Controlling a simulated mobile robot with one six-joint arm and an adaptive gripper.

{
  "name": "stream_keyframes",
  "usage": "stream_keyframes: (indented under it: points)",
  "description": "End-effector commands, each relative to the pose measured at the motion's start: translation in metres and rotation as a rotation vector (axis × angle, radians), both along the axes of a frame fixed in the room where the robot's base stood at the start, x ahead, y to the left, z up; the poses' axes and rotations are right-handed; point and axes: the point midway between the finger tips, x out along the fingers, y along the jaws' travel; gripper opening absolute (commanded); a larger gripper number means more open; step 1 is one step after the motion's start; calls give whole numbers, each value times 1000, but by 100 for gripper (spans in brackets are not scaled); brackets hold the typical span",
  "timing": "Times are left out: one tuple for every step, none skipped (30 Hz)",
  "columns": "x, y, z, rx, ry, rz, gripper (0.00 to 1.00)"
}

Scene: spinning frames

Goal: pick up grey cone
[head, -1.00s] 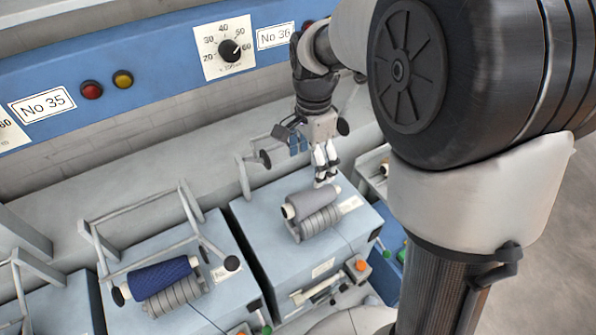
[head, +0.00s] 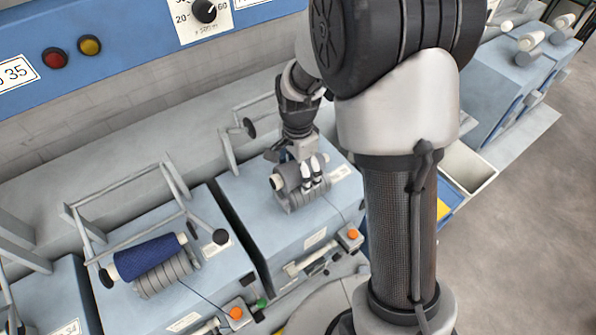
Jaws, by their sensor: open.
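The grey cone (head: 289,177) lies on its side on a grooved grey roller (head: 289,201) on top of the right blue machine box. Its pale tube end shows at the left. My gripper (head: 313,186) points down at the cone from above, with its fingers in front of the cone's right part. The fingers are open. The gripper hides part of the cone, and I cannot tell whether the fingers touch it.
Another raised frame (head: 228,150) stands left of my gripper. A blue panel with knobs runs along the back.

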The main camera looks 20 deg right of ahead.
Motion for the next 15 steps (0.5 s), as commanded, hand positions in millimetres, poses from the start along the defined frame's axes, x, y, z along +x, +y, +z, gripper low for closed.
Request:
stream_keyframes:
  points:
    - [0, 0, -3, 0, 0, 0, 78]
    - [0, 0, -4, 0, -1, 0, 78]
    - [0, 0, -5, 0, -1, 0, 78]
    - [0, 0, -5, 0, -1, 0, 78]
    - [0, 0, -4, 0, -1, 0, 78]
    - [0, 0, -4, 0, -1, 0, 78]
    - [0, 0, -4, 0, -1, 0, 78]
    - [0, 0, -4, 0, -1, 0, 78]
    - [0, 0, -4, 0, -1, 0, 76]
    - [0, 0, -4, 0, -1, 0, 74]
    - [0, 0, -4, 0, -1, 0, 72]
    - [0, 0, -4, 0, -1, 0, 70]
    - [0, 0, -4, 0, -1, 0, 68]
    - [0, 0, -4, 0, -1, 0, 66]
    - [0, 0, -4, 0, -1, 0, 63]
